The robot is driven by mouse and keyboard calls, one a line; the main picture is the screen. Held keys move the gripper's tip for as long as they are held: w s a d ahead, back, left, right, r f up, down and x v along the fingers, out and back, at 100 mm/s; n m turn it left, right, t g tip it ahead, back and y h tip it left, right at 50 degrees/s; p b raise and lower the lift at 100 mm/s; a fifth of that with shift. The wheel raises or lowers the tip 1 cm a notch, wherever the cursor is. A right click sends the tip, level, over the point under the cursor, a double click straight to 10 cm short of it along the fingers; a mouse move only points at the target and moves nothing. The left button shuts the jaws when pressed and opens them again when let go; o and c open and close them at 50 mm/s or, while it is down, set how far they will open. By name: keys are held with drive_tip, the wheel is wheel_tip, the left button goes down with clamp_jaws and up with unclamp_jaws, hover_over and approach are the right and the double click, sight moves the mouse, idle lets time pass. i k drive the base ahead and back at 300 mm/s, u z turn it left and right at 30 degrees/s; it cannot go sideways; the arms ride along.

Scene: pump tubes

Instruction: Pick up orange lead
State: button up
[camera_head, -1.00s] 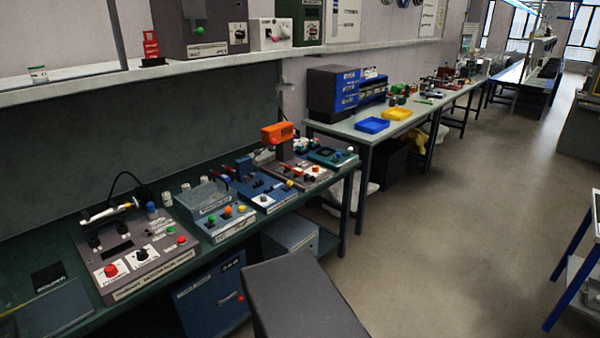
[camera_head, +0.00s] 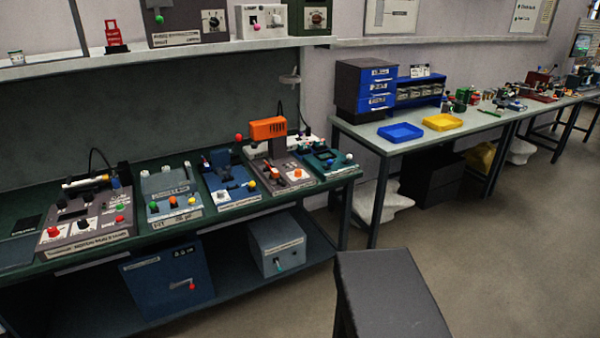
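I cannot make out an orange lead for certain. An orange block-shaped unit (camera_head: 268,128) stands on a grey panel (camera_head: 285,171) at the right part of the near green bench (camera_head: 240,207). A small orange part (camera_head: 297,173) sits on that same panel, too small to tell if it is a lead. Thin dark cables rise behind the bench devices, at the left device (camera_head: 85,215) and beside the orange unit. My gripper is not in view, so its state is hidden.
A dark grey block (camera_head: 390,295) fills the lower middle; I cannot tell whether it is mine. Blue (camera_head: 185,280) and grey (camera_head: 276,245) boxes sit on the bench's lower shelf. A second bench holds a blue tray (camera_head: 400,132) and a yellow tray (camera_head: 443,122). Floor at right is clear.

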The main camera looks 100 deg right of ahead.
sight(275, 172)
drive_tip(key=u, duration=0.15)
drive_tip(key=k, duration=0.5)
drive_tip(key=z, duration=1.7)
drive_tip(key=i, duration=0.85)
